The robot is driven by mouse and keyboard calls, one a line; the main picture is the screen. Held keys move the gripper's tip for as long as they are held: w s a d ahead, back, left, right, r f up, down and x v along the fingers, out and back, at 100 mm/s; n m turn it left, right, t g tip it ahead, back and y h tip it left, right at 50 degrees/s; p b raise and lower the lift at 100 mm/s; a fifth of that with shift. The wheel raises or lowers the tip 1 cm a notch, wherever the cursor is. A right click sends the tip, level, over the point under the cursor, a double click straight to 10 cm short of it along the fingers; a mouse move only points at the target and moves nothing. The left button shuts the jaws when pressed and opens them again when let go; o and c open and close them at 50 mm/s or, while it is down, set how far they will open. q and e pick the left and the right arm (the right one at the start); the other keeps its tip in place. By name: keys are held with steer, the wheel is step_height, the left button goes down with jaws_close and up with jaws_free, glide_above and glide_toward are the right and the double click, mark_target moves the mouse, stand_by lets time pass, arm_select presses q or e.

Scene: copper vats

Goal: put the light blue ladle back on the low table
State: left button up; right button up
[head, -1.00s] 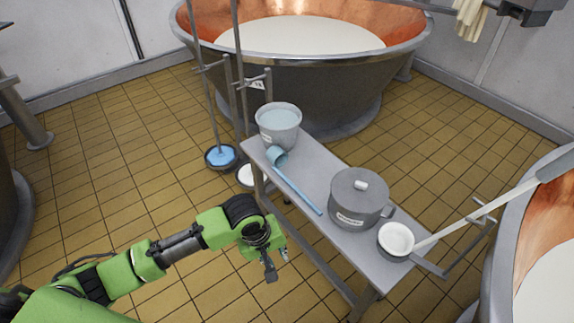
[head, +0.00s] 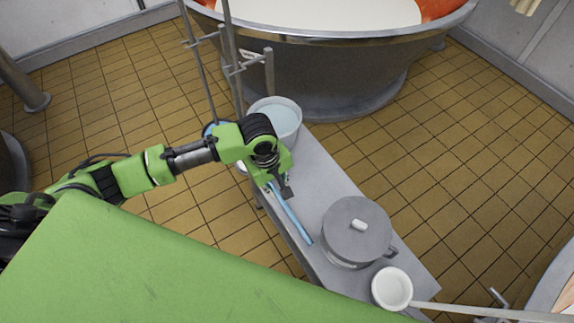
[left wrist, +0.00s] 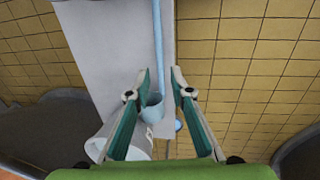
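The light blue ladle lies on the low table (head: 322,172). In the head view its handle (head: 294,221) runs along the table's left edge, and its bowl is hidden behind my arm. In the left wrist view the handle (left wrist: 158,42) runs up from the bowl (left wrist: 152,108), which is partly covered by a finger. My left gripper (head: 278,189) is above the ladle, its two fingers (left wrist: 161,72) apart with the handle showing between them in the wrist view. I see no grip on it; the exact height above it is unclear. My right gripper is not in view.
A bucket (head: 283,115) of pale liquid stands at the table's far end, close by my left gripper. A lidded grey pot (head: 345,245) and a white-bowled dipper (head: 392,289) are at the near end. Thin metal stands (head: 230,65) rise left of the bucket. A copper vat (head: 330,75) stands behind.

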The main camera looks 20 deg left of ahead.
arm_select(q)
glide_above(284, 205)
steer(key=s, duration=0.1)
steer(key=f, duration=0.7)
steer(key=shift+s+a+f+b, duration=0.15)
steer(key=shift+s+b, duration=0.05)
steer(key=shift+b, duration=0.2)
steer(key=shift+w+f+b, duration=0.1)
steer(key=shift+w+f, duration=0.15)
steer(key=shift+f, duration=0.7)
steer(key=shift+w+f+b, duration=0.1)
steer(key=shift+w+f, duration=0.1)
steer(key=shift+f, duration=0.75)
steer(key=shift+w+f+b, duration=0.1)
steer(key=shift+w+f, duration=0.15)
steer(key=shift+f, duration=0.7)
jaws_close()
